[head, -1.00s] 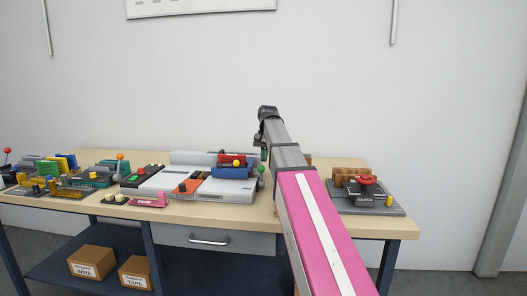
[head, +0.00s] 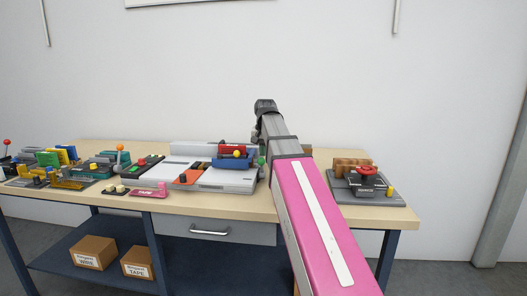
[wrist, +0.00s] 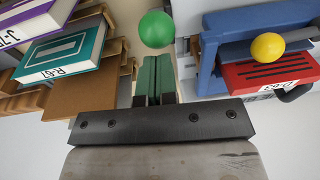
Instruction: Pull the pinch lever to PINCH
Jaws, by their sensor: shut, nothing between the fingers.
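A lever with a green ball knob (wrist: 157,28) stands just past my fingertips in the wrist view. In the head view the green knob (head: 261,160) is partly hidden beside my arm. I cannot read a PINCH label, so I cannot tell whether this is the pinch lever. My gripper (wrist: 157,59) has its two green fingers together, with nothing between them. The fingertips point at the green knob; I cannot tell whether they touch it.
A yellow ball knob (wrist: 268,46) on a blue and red fixture (wrist: 210,75) is close on the right. Labelled teal and purple boxes (wrist: 66,56) are close on the left. A device with a red knob (head: 367,170) stands at the right end of the bench (head: 290,214).

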